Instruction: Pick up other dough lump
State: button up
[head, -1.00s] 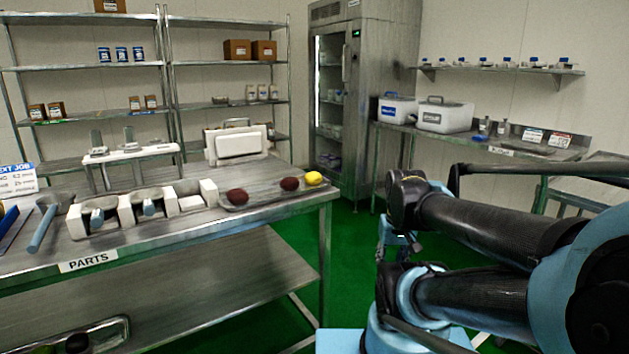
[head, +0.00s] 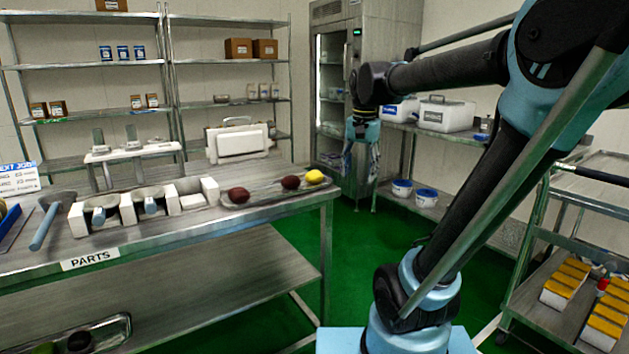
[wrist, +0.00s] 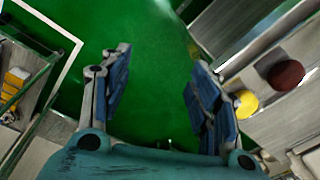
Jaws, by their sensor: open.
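Two dark red-brown lumps, a left one (head: 239,195) and a right one (head: 291,182), lie on a shallow metal tray (head: 264,192) at the right end of the parts table. A yellow lump (head: 315,177) sits at the tray's right end. My gripper (head: 364,172) hangs in the air to the right of the table, apart from the lumps. In the wrist view my gripper (wrist: 158,72) is open and empty over green floor. The yellow lump (wrist: 247,103) and one dark red lump (wrist: 286,74) show right of its fingers.
White holders (head: 153,204) with metal parts stand left of the tray. A lower-shelf tray (head: 110,331) holds dark round things. A fridge (head: 352,60) stands behind my gripper. A cart (head: 560,290) with yellow-topped boxes is at right.

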jog(key=w+a+r+m, duration=0.2)
jog(key=w+a+r, duration=0.4)
jog(key=w, duration=0.1)
notch_tip(320, 180, up, 3)
jog(key=m+g, duration=0.1)
jog(key=m, duration=0.2)
send_over(312, 172)
notch_tip(312, 172, down, 16)
jog(key=shift+w, duration=0.1)
jog(key=c, duration=0.8)
